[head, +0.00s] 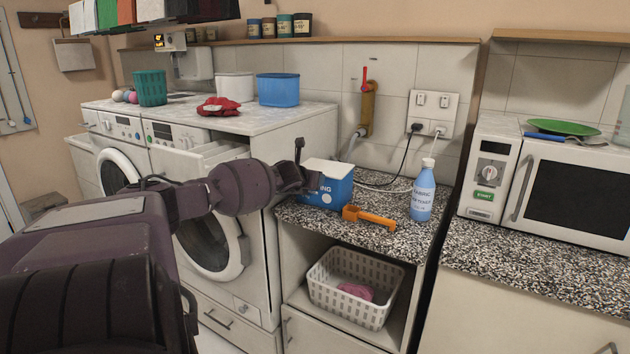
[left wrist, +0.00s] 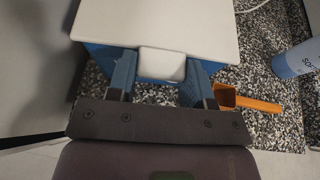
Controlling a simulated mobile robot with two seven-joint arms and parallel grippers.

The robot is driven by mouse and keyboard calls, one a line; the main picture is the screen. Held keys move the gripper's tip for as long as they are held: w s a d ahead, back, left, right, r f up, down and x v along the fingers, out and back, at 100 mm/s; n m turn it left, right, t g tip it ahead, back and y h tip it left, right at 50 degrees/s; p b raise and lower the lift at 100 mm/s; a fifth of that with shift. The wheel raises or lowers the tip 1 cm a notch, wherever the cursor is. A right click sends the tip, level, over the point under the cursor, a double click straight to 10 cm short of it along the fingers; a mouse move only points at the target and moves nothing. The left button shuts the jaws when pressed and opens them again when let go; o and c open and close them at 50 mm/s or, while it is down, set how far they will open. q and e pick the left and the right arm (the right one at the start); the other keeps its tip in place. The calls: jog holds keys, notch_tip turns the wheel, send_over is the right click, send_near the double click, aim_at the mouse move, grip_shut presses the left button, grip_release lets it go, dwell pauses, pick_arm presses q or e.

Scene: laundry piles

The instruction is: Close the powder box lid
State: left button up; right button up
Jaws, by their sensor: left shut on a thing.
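The blue powder box (head: 335,192) stands on the speckled counter beside the washing machine. Its white lid (head: 327,168) lies over the top, looking nearly level; I cannot tell whether it is fully pressed down. In the left wrist view the lid (left wrist: 155,25) fills the top, with a white front tab (left wrist: 162,65). My left gripper (head: 310,178) is at the box's left side in the head view. In the left wrist view its fingers (left wrist: 160,85) stand on either side of the tab and are shut on it. My right gripper is not in view.
An orange scoop (head: 368,217) lies in front of the box. A blue-labelled bottle (head: 423,192) stands to its right. A white basket (head: 345,300) with pink cloth sits on the shelf below. A microwave (head: 575,180) is on the right counter.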

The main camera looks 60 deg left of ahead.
pick_arm(q)
jog(key=shift+f, duration=0.45)
jog(key=o, duration=1.3)
jog(key=shift+w+a+f, duration=0.1)
jog(key=shift+f, duration=0.05)
jog(key=shift+r, duration=0.3)
jog(key=p+v, duration=0.3)
jog(key=v, duration=0.8)
jog(key=shift+p, duration=0.3)
